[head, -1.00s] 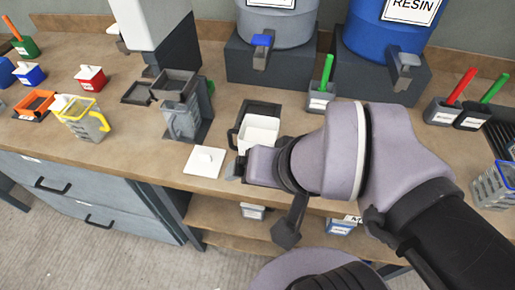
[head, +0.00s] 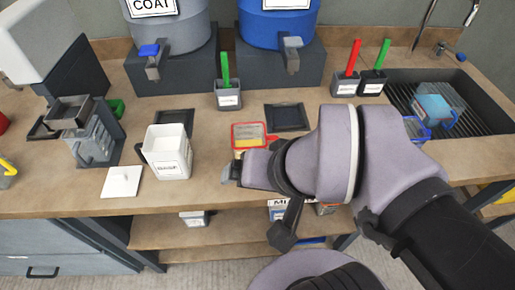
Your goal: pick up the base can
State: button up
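A white can (head: 168,158) with a handle on its left side stands upright and open-topped near the front of the bench, left of centre in the head view.
A red-rimmed container (head: 249,129) stands just behind my gripper. Dark square pads lie behind the can (head: 174,117) and further right (head: 287,116). A grey stand (head: 92,138) is at left; a sink (head: 465,110) is at right. Large drums line the back.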

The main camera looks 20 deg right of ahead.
aim_at(166, 148)
jog(key=j+z, duration=0.25)
jog(key=j, duration=0.2)
jog(key=k+j+z, duration=0.15)
jog(key=j+z, duration=0.15)
jog(key=k+j+z, duration=0.1)
jog(key=j+z, duration=0.15)
jog(key=j, duration=0.25)
jog(key=k+j+z, duration=0.4)
jog(key=j+z, duration=0.15)
jog(key=j, duration=0.15)
jog(key=k+j+z, duration=0.3)
jog(key=i, duration=0.1)
